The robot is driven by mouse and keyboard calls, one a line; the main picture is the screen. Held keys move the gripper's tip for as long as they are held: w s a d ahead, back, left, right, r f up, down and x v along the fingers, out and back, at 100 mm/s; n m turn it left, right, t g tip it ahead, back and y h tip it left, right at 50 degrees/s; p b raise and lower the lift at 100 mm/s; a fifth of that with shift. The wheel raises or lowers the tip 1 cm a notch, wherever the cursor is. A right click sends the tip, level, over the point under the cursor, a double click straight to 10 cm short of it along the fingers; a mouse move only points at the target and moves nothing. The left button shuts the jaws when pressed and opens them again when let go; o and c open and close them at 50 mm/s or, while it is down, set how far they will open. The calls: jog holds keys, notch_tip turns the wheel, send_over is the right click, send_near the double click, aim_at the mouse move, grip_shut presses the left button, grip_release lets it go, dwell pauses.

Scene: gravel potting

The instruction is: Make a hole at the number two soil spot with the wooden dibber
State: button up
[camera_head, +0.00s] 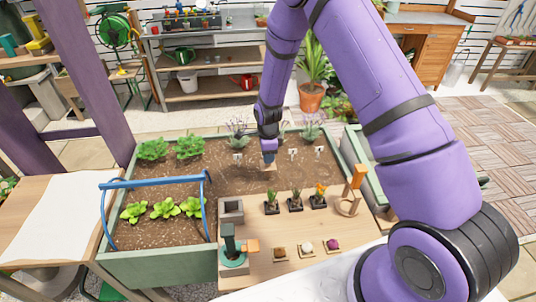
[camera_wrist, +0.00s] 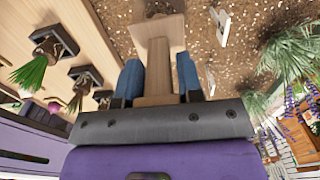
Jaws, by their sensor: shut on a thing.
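My gripper (camera_head: 268,148) is over the bare soil (camera_head: 220,181) at the back of the green planter. It is shut on the wooden dibber (camera_head: 270,162), which also shows between the blue fingers in the wrist view (camera_wrist: 155,73). The dibber points down toward the soil; I cannot tell whether its tip touches or enters it. White spot tags stand in the soil left of my gripper (camera_head: 238,157) and right of it (camera_head: 293,153), with another farther right (camera_head: 319,150). Their numbers are too small to read, and any hole under the dibber is hidden.
A wooden board (camera_head: 262,220) at the front carries several potted seedlings (camera_head: 295,202), small bulb trays and a wooden stand (camera_head: 347,205). A blue-handled frame (camera_head: 152,182) arches over leafy plants at left. Grey-green plants (camera_head: 310,132) stand behind the tags.

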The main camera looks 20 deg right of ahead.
jog(key=shift+f, duration=3.05)
jog(key=shift+r, duration=0.1)
jog(key=shift+r, duration=5)
jog(key=shift+r, duration=0.15)
notch_tip(320, 180, up, 5)
send_over(268, 165)
jog(key=w, duration=0.1)
jog(key=shift+d, duration=0.2)
jog(key=shift+f, duration=0.2)
